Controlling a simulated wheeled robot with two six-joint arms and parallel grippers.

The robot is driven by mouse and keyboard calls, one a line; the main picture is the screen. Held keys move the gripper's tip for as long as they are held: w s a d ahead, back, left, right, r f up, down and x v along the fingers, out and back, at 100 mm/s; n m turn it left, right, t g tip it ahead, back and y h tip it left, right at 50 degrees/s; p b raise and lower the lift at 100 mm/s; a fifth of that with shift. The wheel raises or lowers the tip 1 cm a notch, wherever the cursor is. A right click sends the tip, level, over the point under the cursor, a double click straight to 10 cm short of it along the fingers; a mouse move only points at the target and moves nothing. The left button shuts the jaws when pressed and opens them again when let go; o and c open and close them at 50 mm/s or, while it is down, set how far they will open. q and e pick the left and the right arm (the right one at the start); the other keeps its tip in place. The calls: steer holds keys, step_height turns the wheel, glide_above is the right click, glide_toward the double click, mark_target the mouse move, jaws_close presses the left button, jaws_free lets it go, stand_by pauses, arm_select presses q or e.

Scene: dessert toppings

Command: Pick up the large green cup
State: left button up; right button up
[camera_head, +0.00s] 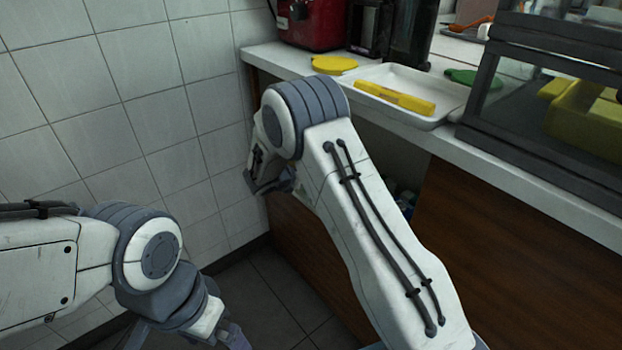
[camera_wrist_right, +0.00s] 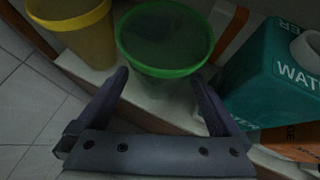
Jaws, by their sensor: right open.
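A large green cup (camera_wrist_right: 165,42) with a bright rim stands on a light shelf in the right wrist view. My right gripper (camera_wrist_right: 160,82) is open, its two fingers pointing at the cup from either side of its near lower part. Whether they touch it cannot be told. In the head view my right gripper (camera_head: 268,182) is at the opening in the counter front, and the cup is hidden there. My left gripper (camera_head: 188,338) is low at the bottom left, its fingers apart, with nothing visible between them.
A yellow cup (camera_wrist_right: 80,32) stands left of the green cup. A teal water carton (camera_wrist_right: 265,75) and an orange box (camera_wrist_right: 292,143) are on the right. The counter above holds a white tray (camera_head: 443,92) with a yellow item (camera_head: 395,96). A tiled wall is at left.

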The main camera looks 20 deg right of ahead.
steer(key=b+x, duration=0.1)
steer(key=x, duration=0.3)
steer(key=shift+s+f+b, duration=0.2)
steer(key=shift+f+b, duration=0.05)
steer(key=shift+b, duration=0.15)
steer(key=shift+w+d+f, duration=0.15)
steer(key=shift+w+d, duration=0.1)
steer(key=c, duration=1)
